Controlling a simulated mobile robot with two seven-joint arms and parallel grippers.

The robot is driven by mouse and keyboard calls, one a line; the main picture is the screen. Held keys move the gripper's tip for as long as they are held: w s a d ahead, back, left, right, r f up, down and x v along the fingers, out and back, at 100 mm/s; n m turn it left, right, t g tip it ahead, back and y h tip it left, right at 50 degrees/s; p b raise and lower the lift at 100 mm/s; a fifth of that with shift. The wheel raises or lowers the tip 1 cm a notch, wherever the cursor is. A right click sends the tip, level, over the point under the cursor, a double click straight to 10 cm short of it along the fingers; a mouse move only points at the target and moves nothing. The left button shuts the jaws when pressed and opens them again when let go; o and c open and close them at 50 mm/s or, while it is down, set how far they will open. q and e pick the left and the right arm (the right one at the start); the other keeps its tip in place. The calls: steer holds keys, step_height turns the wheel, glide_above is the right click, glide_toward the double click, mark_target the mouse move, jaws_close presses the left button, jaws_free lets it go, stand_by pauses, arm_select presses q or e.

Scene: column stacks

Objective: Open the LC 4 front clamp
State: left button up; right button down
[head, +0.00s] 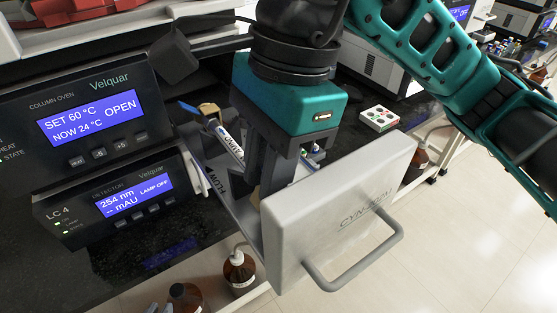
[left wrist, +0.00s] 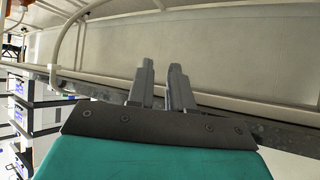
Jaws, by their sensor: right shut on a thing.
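The LC 4 column oven's drawer is pulled out, and its grey front panel (head: 345,200) with a bar handle faces the right front. My right gripper (head: 258,180) reaches down into the drawer from above, behind the panel. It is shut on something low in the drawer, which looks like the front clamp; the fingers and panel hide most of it. A tan piece (head: 255,197) shows by the fingertips. White labelled columns (head: 228,143) lie in the drawer, with a tan clamp-like block (head: 208,108) at the far end. My left gripper (left wrist: 161,68) is empty, its fingers apart.
The oven display (head: 90,118) reads OPEN, set 60 °C, now 24 °C. The detector unit (head: 120,200) stands below it. Brown bottles (head: 239,272) stand below the bench edge. A small tray with coloured dots (head: 379,118) lies on the bench behind the drawer.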

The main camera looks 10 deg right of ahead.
steer(key=h, duration=0.1)
steer(key=a+t+h, duration=0.1)
steer(key=h, duration=0.1)
steer(key=shift+s+a+f+b, duration=0.2)
steer(key=shift+s+a+b, duration=0.05)
steer(key=shift+a+b, duration=0.05)
arm_select(q)
steer(key=shift+w+d, duration=0.2)
steer(key=shift+d, duration=0.1)
arm_select(e)
steer(key=shift+s+a+f+t+h, duration=0.15)
steer(key=shift+a+t+h, duration=0.1)
steer(key=shift+h, duration=0.35)
steer(key=shift+a+f+t+h, duration=0.1)
steer(key=shift+f+t+h, duration=0.1)
steer(key=shift+h, duration=0.4)
steer(key=shift+s+a+f+t+h, duration=0.1)
steer(key=shift+a+t+h, duration=0.15)
steer(key=shift+h, duration=0.35)
steer(key=shift+f, duration=0.1)
steer(key=c, duration=1)
jaws_free()
arm_select(q)
steer(key=shift+s+a+r+p, duration=0.35)
steer(key=shift+a+p, duration=0.3)
steer(key=shift+p, duration=0.35)
arm_select(e)
steer(key=v, duration=1.3)
steer(key=shift+a, duration=0.1)
